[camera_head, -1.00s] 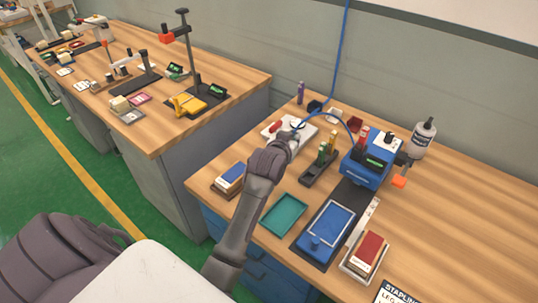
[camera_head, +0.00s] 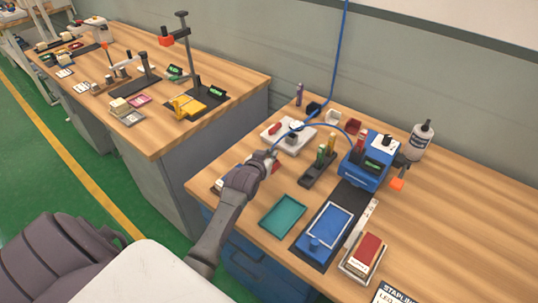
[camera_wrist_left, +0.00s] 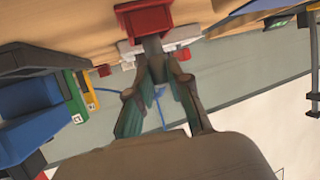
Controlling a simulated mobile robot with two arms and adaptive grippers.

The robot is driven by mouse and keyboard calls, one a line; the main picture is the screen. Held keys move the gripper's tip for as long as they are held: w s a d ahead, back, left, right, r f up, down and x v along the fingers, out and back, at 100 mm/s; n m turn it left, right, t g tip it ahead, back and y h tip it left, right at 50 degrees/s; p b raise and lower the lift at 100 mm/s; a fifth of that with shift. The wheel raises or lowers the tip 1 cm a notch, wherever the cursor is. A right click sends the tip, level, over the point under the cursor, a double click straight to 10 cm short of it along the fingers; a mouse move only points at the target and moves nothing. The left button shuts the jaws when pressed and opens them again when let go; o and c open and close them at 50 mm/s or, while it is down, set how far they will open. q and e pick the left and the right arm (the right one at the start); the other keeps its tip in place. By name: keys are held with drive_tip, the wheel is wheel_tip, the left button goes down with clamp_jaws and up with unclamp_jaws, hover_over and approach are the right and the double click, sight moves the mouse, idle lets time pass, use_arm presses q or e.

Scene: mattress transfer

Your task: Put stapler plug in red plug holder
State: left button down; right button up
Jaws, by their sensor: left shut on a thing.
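My left gripper (camera_head: 269,157) is low over the front left of the near table and shut on the stapler plug (camera_wrist_left: 152,44). The grey plug sits between its fingertips in the left wrist view; the fingers hide it in the head view. A red block-like holder (camera_wrist_left: 145,20) is right at the plug's end in the wrist view. A bit of red beside the gripper (camera_head: 275,168) shows in the head view, mostly hidden by the hand. I cannot tell whether plug and holder touch. My right gripper is not in view.
A blue hose (camera_head: 339,50) hangs from above and runs towards my left gripper. A white power strip (camera_head: 291,139) with a red switch lies behind it.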

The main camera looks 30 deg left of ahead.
use_arm(q)
drive_tip(key=shift+f, duration=0.1)
drive_tip(key=c, duration=1.1)
unclamp_jaws()
drive_tip(key=shift+s+r, duration=0.15)
drive_tip(key=shift+r, duration=0.05)
drive_tip(key=v, duration=1.1)
drive_tip(key=shift+s+d+r, duration=0.15)
drive_tip(key=shift+s+r, duration=0.05)
drive_tip(key=shift+s, duration=0.15)
